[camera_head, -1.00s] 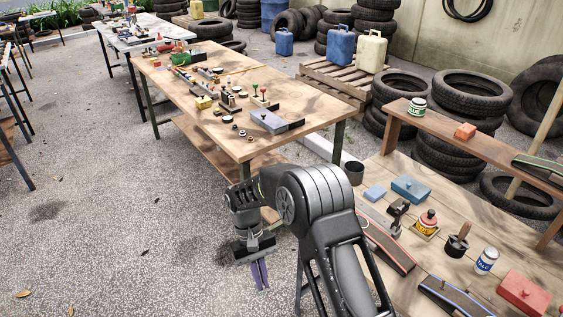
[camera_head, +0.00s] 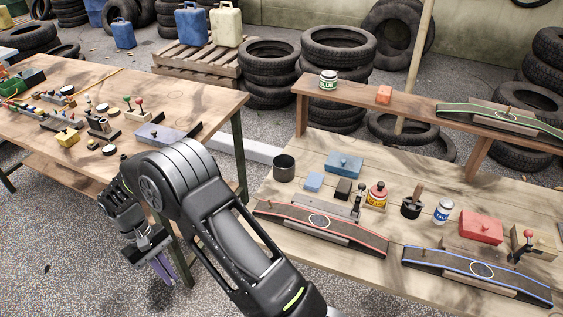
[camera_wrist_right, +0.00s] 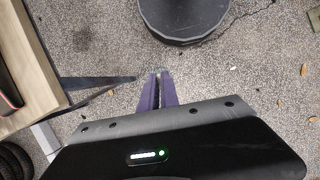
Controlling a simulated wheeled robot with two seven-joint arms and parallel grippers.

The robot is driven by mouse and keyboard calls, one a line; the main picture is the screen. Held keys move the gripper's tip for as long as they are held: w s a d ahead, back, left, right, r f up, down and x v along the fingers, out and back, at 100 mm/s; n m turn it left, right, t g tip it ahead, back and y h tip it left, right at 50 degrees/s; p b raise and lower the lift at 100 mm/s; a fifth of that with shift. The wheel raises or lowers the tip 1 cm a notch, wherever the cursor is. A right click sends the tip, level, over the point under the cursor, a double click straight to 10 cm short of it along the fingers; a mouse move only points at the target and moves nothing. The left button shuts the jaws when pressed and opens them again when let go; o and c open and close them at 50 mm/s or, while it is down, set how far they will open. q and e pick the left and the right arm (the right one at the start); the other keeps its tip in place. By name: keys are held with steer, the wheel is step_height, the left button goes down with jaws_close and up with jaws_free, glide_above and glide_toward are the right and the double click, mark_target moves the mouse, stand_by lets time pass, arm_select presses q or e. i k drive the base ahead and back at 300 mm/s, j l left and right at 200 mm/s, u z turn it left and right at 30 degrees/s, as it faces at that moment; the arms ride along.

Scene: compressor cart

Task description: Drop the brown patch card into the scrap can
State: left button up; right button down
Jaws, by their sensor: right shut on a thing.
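My right gripper (camera_head: 158,264) hangs over the gravel, left of the near workbench, with its purple fingers pointing down. In the right wrist view its fingers (camera_wrist_right: 158,92) are almost together on something thin, seen edge-on. I take this to be the brown patch card, but its face and colour are hidden. An open dark can (camera_head: 284,173), which looks like the scrap can, stands upright at the back left corner of the near workbench. The gripper is apart from it, to its left and nearer to me. My left gripper is not in view.
The near workbench (camera_head: 281,197) holds a blue box (camera_head: 345,165), a light blue block (camera_head: 313,182), a dark block (camera_head: 343,189) and red-edged and blue-edged curved strips. A raised shelf (camera_head: 410,118) runs behind. A cluttered table (camera_head: 205,103) stands left. Gravel separates the two.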

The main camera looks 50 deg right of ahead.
mark_target(287, 170)
steer(key=i+z, duration=0.6)
steer(key=z, duration=0.15)
steer(key=i+j+z, duration=0.2)
steer(key=z, duration=0.2)
steer(key=i+j+z, duration=0.25)
steer(key=z, duration=0.15)
steer(key=i, duration=0.05)
